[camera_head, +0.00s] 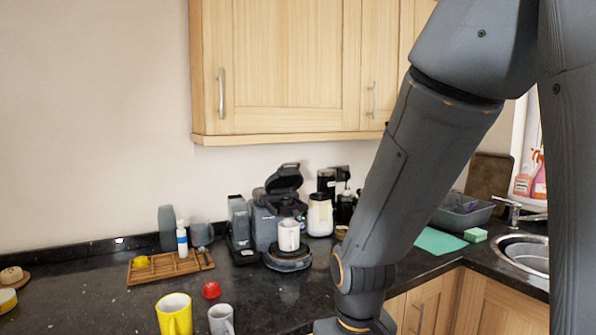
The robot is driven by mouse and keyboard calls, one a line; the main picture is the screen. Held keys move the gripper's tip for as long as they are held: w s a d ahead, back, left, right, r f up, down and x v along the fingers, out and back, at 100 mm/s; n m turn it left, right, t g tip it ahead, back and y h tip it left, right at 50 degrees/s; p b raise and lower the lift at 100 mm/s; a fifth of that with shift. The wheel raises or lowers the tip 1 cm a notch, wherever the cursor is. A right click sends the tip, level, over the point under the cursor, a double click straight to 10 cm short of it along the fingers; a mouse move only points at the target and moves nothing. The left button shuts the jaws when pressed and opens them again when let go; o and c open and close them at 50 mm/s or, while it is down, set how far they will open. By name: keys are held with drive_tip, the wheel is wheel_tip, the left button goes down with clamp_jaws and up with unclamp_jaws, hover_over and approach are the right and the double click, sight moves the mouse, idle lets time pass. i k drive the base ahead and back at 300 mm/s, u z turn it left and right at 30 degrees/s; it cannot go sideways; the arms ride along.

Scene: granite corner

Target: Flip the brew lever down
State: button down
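The dark grey coffee machine (264,226) stands on the black counter near the wall. Its dark top part (285,180) is tilted up and open. I cannot tell a separate brew lever from that raised part at this size. A white mug (289,236) stands upright under the machine's front, above the round dark base (287,258). My arm comes down from the upper right, to the right of the machine, and leaves the picture at the bottom. My gripper is outside the view.
A wooden tray (150,275) with a bottle sits left of the machine. A yellow mug (174,314), a grey mug (221,319) and a red item (211,290) stand in front. A cream canister (320,214) is close right. Wall cabinets (290,65) hang above.

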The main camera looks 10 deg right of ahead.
sight(286, 181)
drive_tip(key=z, duration=0.55)
drive_tip(key=k, duration=0.65)
drive_tip(key=z, duration=0.85)
drive_tip(key=i, duration=1)
drive_tip(key=u, duration=0.75)
drive_tip(key=i, duration=0.5)
drive_tip(key=u, duration=0.6)
